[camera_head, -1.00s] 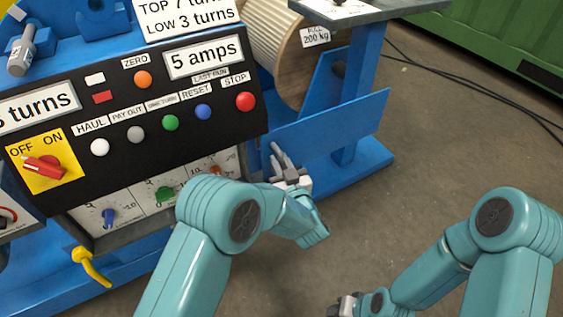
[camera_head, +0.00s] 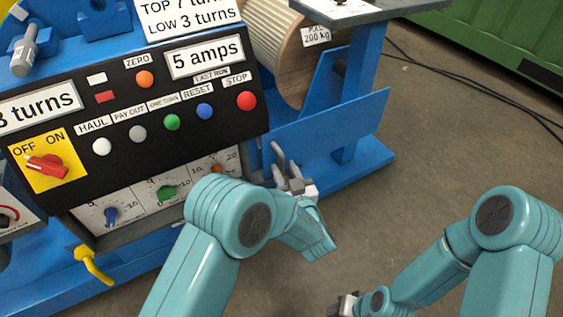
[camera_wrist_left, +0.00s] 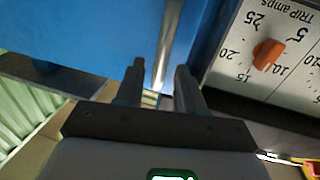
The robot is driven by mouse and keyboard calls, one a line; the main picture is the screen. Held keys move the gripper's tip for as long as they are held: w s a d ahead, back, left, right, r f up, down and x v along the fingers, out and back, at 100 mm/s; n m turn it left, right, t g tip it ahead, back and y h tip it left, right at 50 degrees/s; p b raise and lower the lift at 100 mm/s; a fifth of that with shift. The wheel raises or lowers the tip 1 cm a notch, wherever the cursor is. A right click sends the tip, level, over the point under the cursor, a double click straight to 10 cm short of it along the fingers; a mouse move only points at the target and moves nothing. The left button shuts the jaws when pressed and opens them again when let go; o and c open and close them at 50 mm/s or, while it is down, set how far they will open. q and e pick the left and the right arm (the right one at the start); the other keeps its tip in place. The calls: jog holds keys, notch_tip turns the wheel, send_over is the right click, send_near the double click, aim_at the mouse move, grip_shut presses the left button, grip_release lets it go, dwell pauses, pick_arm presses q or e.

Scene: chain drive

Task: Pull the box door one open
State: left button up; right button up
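My left gripper (camera_head: 283,160) is at the right side of the blue machine, beside the black control panel. In the left wrist view its two fingers (camera_wrist_left: 158,82) are apart with nothing clamped between them. A bright metal bar (camera_wrist_left: 171,40), which looks like a handle, stands in front of a blue panel (camera_wrist_left: 85,35). The bar lines up with the gap between the fingertips; I cannot tell how deep it is in the gap. I cannot tell for sure which panel is box door one. My right gripper (camera_head: 345,305) is low in the head view, partly hidden by its arm.
The control panel (camera_head: 55,128) has several buttons and a red switch. A white dial plate with an orange knob (camera_wrist_left: 268,54) is close to the right of the left gripper. A blue frame (camera_head: 330,125) and a rope drum (camera_head: 285,50) stand behind.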

pick_arm(q)
jog(key=v, duration=0.4)
jog(key=shift+s, duration=0.1)
pick_arm(e)
jog(key=shift+s+r, duration=0.15)
jog(key=shift+r, duration=0.05)
pick_arm(q)
jog(key=shift+a+f, duration=0.1)
